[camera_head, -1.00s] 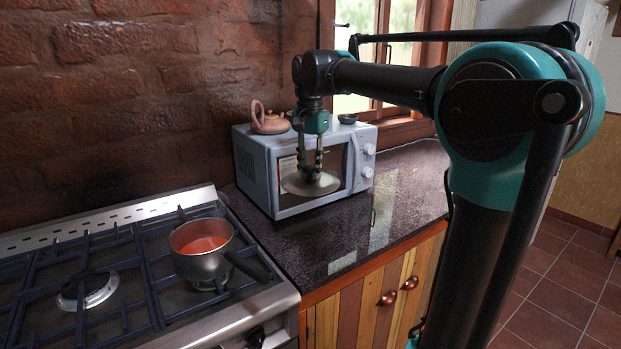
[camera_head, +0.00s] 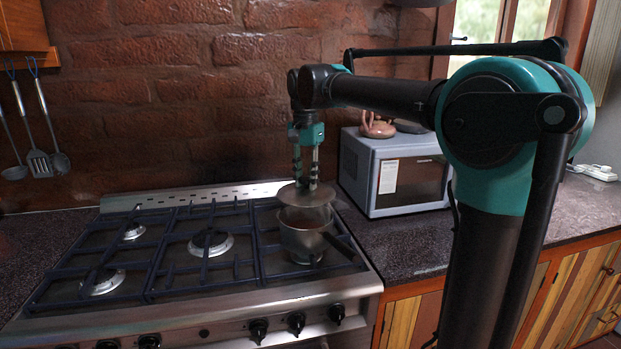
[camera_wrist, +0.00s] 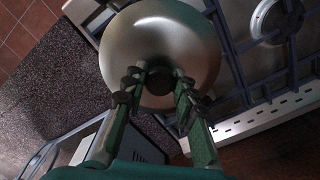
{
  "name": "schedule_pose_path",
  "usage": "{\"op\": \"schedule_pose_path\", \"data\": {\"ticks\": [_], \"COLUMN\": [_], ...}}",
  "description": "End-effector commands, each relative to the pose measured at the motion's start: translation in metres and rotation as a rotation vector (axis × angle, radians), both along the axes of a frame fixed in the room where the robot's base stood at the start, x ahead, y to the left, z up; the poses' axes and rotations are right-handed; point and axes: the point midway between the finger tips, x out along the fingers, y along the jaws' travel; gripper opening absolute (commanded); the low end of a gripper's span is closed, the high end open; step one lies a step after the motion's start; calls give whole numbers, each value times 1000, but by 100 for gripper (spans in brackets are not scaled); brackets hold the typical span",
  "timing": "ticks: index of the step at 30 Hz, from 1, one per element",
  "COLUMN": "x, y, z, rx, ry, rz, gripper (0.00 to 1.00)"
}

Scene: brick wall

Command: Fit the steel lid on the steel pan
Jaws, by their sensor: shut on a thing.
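The round steel lid (camera_head: 305,196) is held level by my gripper (camera_head: 306,184), whose fingers are shut on its knob. The lid hangs just above the steel pan (camera_head: 303,237), and a narrow gap shows between them in the head view. The pan stands on the right burner of the stove, its dark handle pointing to the lower right. In the wrist view the lid (camera_wrist: 160,40) lies under my gripper (camera_wrist: 158,82) and hides the pan. The pan's contents are mostly covered from view.
A microwave (camera_head: 395,175) with a clay teapot (camera_head: 377,126) on top stands to the right. The brick wall is close behind. Dark counter (camera_head: 430,240) lies free in front of the microwave.

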Motion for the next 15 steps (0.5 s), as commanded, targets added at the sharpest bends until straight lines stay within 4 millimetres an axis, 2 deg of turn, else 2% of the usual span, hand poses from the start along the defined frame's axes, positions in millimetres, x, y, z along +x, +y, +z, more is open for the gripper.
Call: {"op": "schedule_pose_path", "data": {"ticks": [15], "x": [0], "y": [0], "z": [-39], "rx": [0], "ry": [0], "rz": [0], "gripper": [0]}}
